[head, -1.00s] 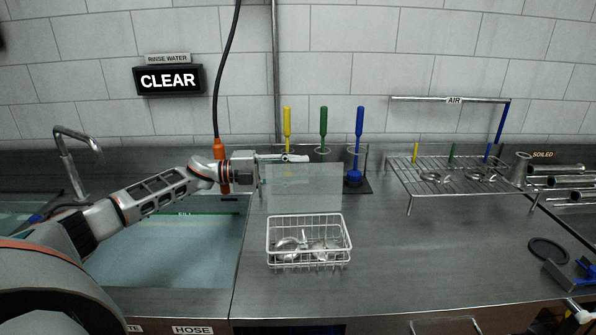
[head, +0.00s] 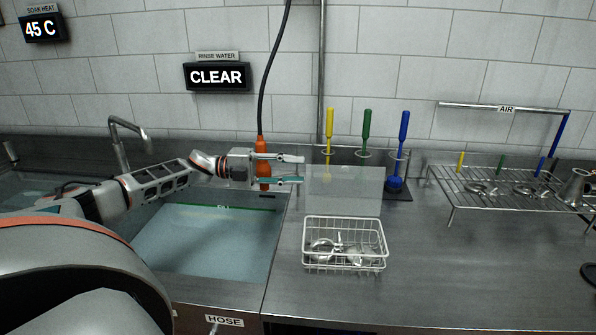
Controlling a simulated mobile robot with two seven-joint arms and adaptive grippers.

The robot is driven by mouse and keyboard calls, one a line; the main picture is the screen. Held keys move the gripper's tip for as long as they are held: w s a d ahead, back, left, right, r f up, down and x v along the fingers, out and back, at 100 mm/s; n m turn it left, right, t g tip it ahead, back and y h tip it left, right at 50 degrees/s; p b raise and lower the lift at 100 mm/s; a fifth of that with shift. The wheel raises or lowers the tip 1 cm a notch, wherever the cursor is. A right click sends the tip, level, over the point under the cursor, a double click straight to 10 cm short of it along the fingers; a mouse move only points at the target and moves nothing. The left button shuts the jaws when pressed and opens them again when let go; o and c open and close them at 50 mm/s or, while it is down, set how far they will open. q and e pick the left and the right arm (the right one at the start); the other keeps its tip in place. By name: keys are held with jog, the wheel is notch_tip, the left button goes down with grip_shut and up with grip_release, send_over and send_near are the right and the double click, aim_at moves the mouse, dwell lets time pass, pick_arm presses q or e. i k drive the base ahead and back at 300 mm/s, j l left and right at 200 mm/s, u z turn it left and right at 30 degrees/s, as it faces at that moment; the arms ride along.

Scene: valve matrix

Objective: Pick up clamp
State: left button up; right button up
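Shiny metal clamp parts (head: 322,248) lie in the white wire basket (head: 345,265) on the counter. They overlap, and the basket wires partly cover them, so I cannot separate each one clearly. My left gripper (head: 301,170) is above and to the left of the basket, beside the clear panel (head: 350,190). Its two fingers are spread apart, with nothing visible between them. It is clear of the basket and the clamp parts. My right gripper is not in view.
The clear panel stands upright behind the basket. An orange hose handle (head: 264,178) hangs behind my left gripper. A water-filled sink (head: 215,245) is left of the basket. A wire rack (head: 490,185) with metal parts stands right; the counter before it is clear.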

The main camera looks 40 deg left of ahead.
aim_at(338, 248)
jog(key=k, duration=1.5)
